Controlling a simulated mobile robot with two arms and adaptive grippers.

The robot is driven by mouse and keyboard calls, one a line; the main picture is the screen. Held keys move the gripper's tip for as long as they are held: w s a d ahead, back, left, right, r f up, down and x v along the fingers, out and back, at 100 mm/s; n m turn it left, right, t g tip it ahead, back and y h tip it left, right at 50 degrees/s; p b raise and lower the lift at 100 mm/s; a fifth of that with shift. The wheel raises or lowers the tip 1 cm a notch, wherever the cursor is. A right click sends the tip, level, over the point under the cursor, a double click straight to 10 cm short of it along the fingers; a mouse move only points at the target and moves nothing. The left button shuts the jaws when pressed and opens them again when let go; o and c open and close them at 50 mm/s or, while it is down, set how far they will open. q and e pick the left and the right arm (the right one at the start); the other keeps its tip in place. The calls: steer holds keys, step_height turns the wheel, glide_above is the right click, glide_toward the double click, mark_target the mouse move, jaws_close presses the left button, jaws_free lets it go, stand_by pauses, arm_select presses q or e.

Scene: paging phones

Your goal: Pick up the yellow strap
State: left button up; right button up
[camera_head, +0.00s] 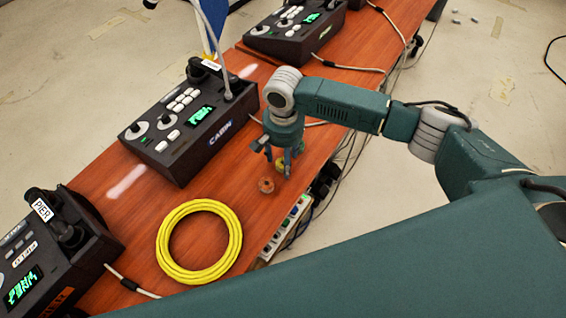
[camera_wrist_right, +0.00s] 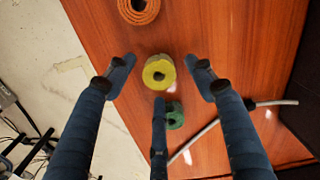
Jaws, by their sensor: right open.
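A small rolled yellow strap (camera_wrist_right: 159,72) stands on the wooden table, between the spread fingers of my right gripper (camera_wrist_right: 165,85) in the right wrist view. The gripper is open and empty above it. In the head view, my right gripper (camera_head: 288,165) points down at the table's right edge and mostly hides the yellow strap (camera_head: 280,164). A green roll (camera_wrist_right: 175,117) lies beside the yellow one, partly behind a finger. An orange-brown roll (camera_wrist_right: 138,9) lies a little apart; it also shows in the head view (camera_head: 266,185). My left gripper is not in view.
A large yellow cable coil (camera_head: 161,243) lies nearer on the table (camera_head: 120,215). A dark console labelled CABIN (camera_head: 190,125) stands left of my gripper, and a PIER console (camera_head: 50,255) at lower left. A white cable (camera_wrist_right: 205,130) runs near the green roll. Cables and a power strip (camera_head: 285,232) hang along the edge.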

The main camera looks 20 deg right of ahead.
steer(key=shift+f, duration=0.4)
steer(key=c, duration=0.9)
steer(key=shift+o, duration=0.2)
steer(key=shift+r, duration=0.15)
